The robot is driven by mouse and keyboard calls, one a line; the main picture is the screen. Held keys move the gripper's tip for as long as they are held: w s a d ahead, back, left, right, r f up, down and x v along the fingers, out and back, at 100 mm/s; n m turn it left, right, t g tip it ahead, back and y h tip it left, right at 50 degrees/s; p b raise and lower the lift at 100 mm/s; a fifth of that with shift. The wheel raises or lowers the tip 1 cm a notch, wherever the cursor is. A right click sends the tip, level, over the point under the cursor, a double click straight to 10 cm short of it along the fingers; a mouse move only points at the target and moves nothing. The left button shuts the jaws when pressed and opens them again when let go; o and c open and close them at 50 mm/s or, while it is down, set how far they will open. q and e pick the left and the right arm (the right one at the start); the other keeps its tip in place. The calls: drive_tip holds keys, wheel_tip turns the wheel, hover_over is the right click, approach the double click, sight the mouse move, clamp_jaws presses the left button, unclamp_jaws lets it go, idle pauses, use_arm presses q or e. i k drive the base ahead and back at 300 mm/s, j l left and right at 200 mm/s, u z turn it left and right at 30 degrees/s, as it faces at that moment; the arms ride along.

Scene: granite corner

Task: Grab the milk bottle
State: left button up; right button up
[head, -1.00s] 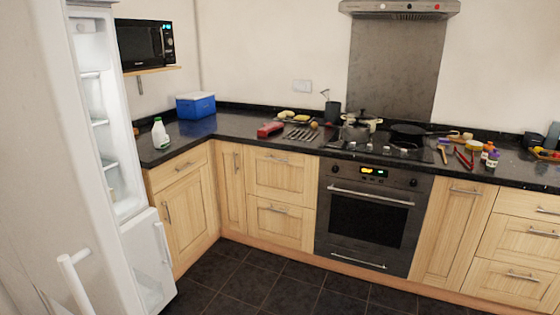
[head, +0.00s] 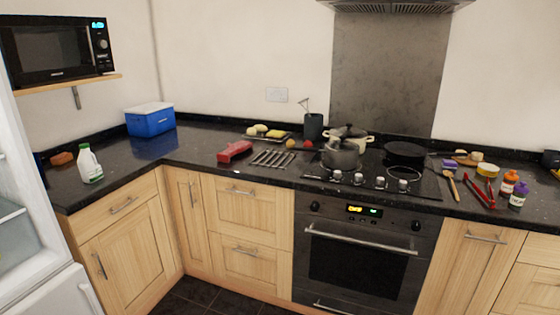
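The milk bottle (head: 90,166) is white with a green label and a narrow top. It stands upright on the left end of the black granite counter (head: 128,170), close to the counter's left front edge. Neither of my grippers shows in the head view.
The fridge (head: 30,215) stands open at the left, close to the bottle's counter end. A brown item (head: 62,158) lies behind the bottle. A blue cooler box (head: 150,119) sits in the corner, and a microwave (head: 60,50) is on a shelf above. Bare counter lies right of the bottle.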

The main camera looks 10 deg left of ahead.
sight(91, 173)
drive_tip(key=i+u, duration=0.65)
drive_tip(key=i+l+u, duration=0.2)
drive_tip(key=i+u, duration=0.4)
drive_tip(key=u, duration=0.15)
drive_tip(key=i+l+u, duration=0.15)
drive_tip(key=u, duration=0.25)
drive_tip(key=i+l+u, duration=0.2)
drive_tip(key=u, duration=0.2)
